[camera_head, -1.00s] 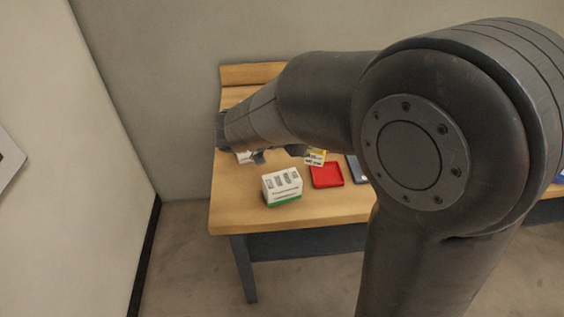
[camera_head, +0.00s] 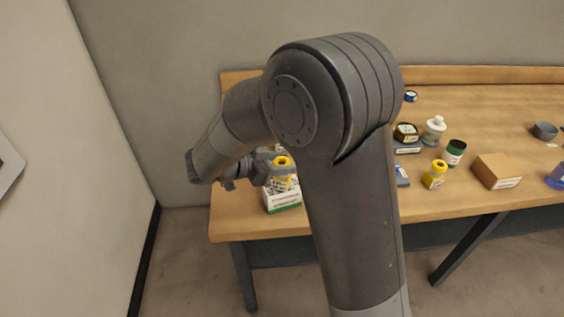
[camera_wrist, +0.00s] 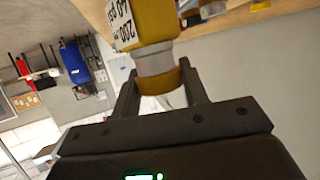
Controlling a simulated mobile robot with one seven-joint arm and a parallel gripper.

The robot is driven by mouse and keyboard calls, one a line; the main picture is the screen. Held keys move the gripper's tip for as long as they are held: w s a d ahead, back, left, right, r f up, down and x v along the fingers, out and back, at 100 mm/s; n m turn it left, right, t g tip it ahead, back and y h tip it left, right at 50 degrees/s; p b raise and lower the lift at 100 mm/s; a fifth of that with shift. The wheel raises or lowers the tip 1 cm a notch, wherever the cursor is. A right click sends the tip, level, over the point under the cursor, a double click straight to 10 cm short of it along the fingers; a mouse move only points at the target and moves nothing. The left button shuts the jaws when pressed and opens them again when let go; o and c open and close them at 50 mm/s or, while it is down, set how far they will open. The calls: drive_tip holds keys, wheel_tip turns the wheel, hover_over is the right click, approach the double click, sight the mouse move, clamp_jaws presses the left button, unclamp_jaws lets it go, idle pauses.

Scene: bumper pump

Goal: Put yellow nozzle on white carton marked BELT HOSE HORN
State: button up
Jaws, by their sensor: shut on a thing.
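The yellow nozzle (camera_wrist: 158,22) is between the fingers of my gripper (camera_wrist: 160,84) in the wrist view. It has a white printed label, a grey collar and a yellow end at the fingers. In the head view, the yellow nozzle (camera_head: 282,161) is at my gripper (camera_head: 272,170), over the white carton. The white carton (camera_head: 284,199) with a green base stands near the table's front left; its print is too small to read here. The nozzle overlaps the carton's top in the picture, and I cannot tell whether they touch.
My arm hides the middle of the table (camera_head: 240,220). To its right are a yellow jar (camera_head: 435,175), a green-lidded jar (camera_head: 454,152), a white bottle (camera_head: 433,130), a brown box (camera_head: 496,171) and a grey bowl (camera_head: 545,130). A wall stands close on the left.

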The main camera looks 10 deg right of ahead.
drive_tip(key=o, duration=1.1)
drive_tip(key=shift+o, duration=0.2)
